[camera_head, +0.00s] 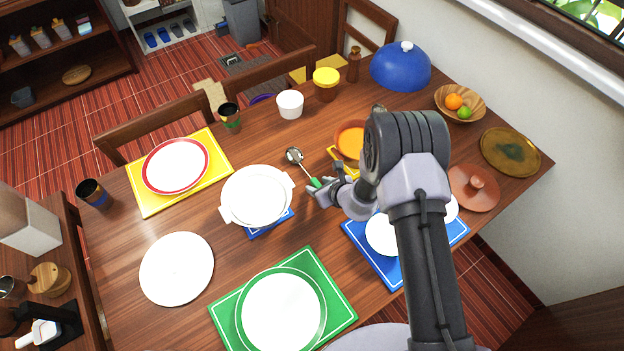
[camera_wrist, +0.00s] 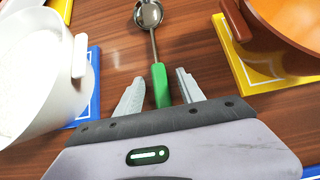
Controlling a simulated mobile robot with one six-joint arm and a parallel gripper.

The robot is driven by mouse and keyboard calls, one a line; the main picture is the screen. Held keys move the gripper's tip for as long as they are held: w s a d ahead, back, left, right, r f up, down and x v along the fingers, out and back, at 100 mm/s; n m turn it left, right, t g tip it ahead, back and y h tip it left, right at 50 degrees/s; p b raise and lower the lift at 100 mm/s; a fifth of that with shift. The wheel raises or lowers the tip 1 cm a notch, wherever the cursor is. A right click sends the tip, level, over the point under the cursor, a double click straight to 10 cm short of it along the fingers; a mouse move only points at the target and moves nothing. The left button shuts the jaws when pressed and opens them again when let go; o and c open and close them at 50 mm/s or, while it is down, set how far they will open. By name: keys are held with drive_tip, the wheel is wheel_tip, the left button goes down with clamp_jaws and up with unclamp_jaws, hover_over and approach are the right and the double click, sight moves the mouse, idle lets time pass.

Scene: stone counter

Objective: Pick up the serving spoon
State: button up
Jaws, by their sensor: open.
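The serving spoon (camera_head: 303,165) lies on the wooden table, with a steel bowl and shaft and a green handle. In the wrist view the spoon (camera_wrist: 152,40) points away from me, its bowl at the top and its green handle between my fingers. My gripper (camera_head: 315,191) is low over the handle end in the head view. In the wrist view my gripper (camera_wrist: 160,92) is open, one finger on each side of the green handle, with gaps visible. The handle's near end is hidden behind the gripper body.
A white pot (camera_head: 257,196) on a blue trivet stands close left of the spoon. An orange-brown pot (camera_head: 351,141) on a yellow trivet stands close right. Plates on green (camera_head: 228,312), yellow (camera_head: 217,150) and blue mats (camera_head: 455,235) surround them. A white bowl (camera_head: 290,105) is behind.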

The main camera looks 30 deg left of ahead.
clamp_jaws()
wheel_tip(320, 180, up, 10)
drive_tip(key=p, duration=0.2)
drive_tip(key=shift+p, duration=0.35)
drive_tip(key=shift+a+r, duration=0.1)
